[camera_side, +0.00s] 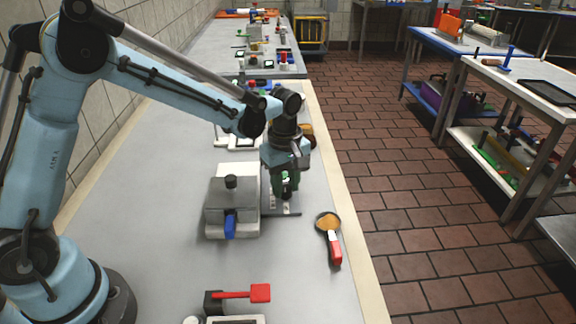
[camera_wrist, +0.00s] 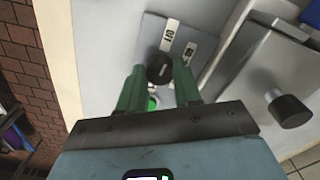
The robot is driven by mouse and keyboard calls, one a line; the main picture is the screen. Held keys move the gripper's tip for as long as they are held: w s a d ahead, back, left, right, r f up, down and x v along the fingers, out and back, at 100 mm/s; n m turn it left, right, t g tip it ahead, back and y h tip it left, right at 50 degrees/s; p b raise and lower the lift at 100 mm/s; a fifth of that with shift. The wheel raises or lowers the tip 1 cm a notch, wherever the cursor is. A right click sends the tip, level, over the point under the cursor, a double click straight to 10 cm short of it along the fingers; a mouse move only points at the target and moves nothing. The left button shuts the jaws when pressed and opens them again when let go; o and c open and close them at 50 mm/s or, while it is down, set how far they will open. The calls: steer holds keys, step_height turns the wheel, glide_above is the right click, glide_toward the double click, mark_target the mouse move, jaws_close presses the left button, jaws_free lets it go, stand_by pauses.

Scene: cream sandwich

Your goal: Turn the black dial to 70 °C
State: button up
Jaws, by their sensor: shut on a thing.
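The black dial (camera_wrist: 160,69) shows in the wrist view between the green fingers of my gripper (camera_wrist: 159,80), which are shut on it. The dial sits on a grey panel (camera_wrist: 150,30) with white labels; one label (camera_wrist: 170,32) reads "OFF", and another (camera_wrist: 189,52) is too small to read surely. A green round light or button (camera_wrist: 153,103) is partly hidden behind the fingers. In the side view my gripper (camera_side: 286,192) points down over the panel (camera_side: 288,212), hiding the dial. I cannot tell which temperature the dial points to.
A grey metal box (camera_side: 222,203) with a black knob and blue handle stands just left of the panel. A red-handled scoop (camera_side: 332,240) of orange powder lies to the right, near the table edge. A red spatula (camera_side: 245,294) lies at the front.

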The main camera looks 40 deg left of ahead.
mark_target(286, 188)
steer(key=m, duration=1.1)
steer(key=shift+m, duration=0.3)
steer(key=m, duration=1)
steer(key=shift+m, duration=0.4)
steer(key=o, duration=1)
steer(key=shift+o, duration=0.2)
step_height(286, 188, up, 12)
